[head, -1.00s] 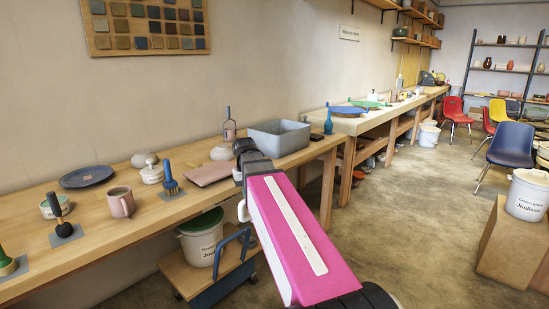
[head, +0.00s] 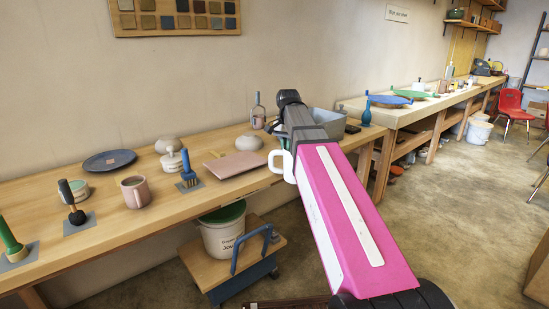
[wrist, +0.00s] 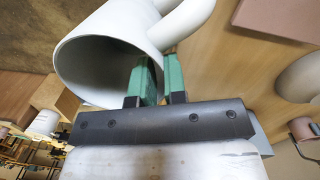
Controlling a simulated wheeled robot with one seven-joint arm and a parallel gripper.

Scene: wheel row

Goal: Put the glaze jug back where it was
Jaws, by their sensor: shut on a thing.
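The glaze jug is white with a looped handle. In the wrist view the jug (wrist: 85,50) is large at upper left, tilted, with its open mouth partly facing the camera. My gripper (wrist: 162,75) has green fingertips, shut on the jug near the rim and handle; the exact contact is partly hidden. In the head view only part of the white jug (head: 281,165) shows, at the left of my pink arm and in front of the bench edge. My arm hides the rest of the jug and the fingers.
The wooden bench (head: 110,233) carries a pink board (head: 235,164), a blue brush (head: 188,170), a pink mug (head: 135,192), a dark plate (head: 109,160) and a grey bin (head: 330,122). A lidded bucket (head: 222,235) on a wheeled trolley is below. Bare wood shows along the front.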

